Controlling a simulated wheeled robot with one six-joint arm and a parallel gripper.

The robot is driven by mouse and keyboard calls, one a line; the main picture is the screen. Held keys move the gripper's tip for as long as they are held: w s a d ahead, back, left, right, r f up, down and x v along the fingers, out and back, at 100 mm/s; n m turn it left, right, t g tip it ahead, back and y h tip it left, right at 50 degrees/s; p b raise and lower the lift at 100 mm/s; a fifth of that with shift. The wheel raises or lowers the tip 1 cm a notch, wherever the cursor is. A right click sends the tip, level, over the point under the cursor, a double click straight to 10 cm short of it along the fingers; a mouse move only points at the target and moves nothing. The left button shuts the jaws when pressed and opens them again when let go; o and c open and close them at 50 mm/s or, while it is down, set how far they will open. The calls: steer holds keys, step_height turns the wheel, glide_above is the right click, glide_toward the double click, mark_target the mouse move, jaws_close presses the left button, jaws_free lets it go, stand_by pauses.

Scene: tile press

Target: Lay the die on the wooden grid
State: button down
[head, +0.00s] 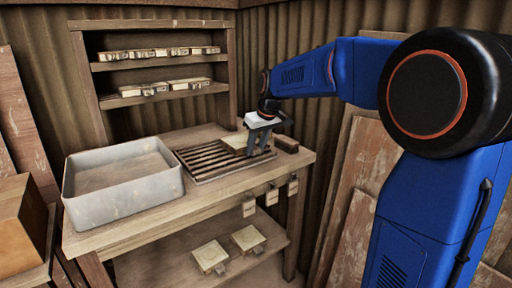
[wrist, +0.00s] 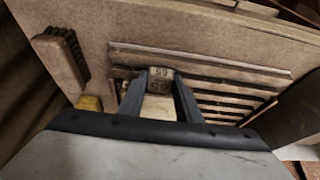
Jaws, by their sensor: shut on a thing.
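My gripper (head: 260,146) is over the wooden grid (head: 205,163), near its right end. In the wrist view its fingers (wrist: 160,98) are shut on the die (wrist: 158,108), a pale block with a marked grey end piece (wrist: 160,78). In the head view the die (head: 236,142) shows pale beside the fingers, at or just above the slats. I cannot tell whether it touches them. The grid's dark-gapped slats (wrist: 225,96) also show in the wrist view. The fingers and wrist hide part of the die.
A brush (head: 286,144) lies right of the grid; it also shows in the wrist view (wrist: 62,58). A grey metal tray (head: 120,190) stands left of the grid. Shelves (head: 160,95) behind hold similar dies. Tags (head: 272,195) hang from the bench front, and two pale dies (head: 210,257) lie below.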

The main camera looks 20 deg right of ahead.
steer(key=c, duration=1.3)
jaws_free()
steer(key=v, duration=1.2)
steer(key=shift+r, duration=0.1)
steer(key=s+f+m, duration=0.1)
steer(key=s+f, duration=0.6)
steer(key=s, duration=0.5)
steer(key=s+d+f+m+h, duration=0.1)
steer(key=s+f, duration=0.6)
steer(key=s, duration=0.4)
steer(key=s+d+f+m, duration=0.1)
steer(key=s+f, duration=0.6)
steer(key=s, duration=0.5)
steer(key=shift+s+f+m, duration=0.2)
steer(key=shift+s+m, duration=0.1)
steer(key=shift+s, duration=0.05)
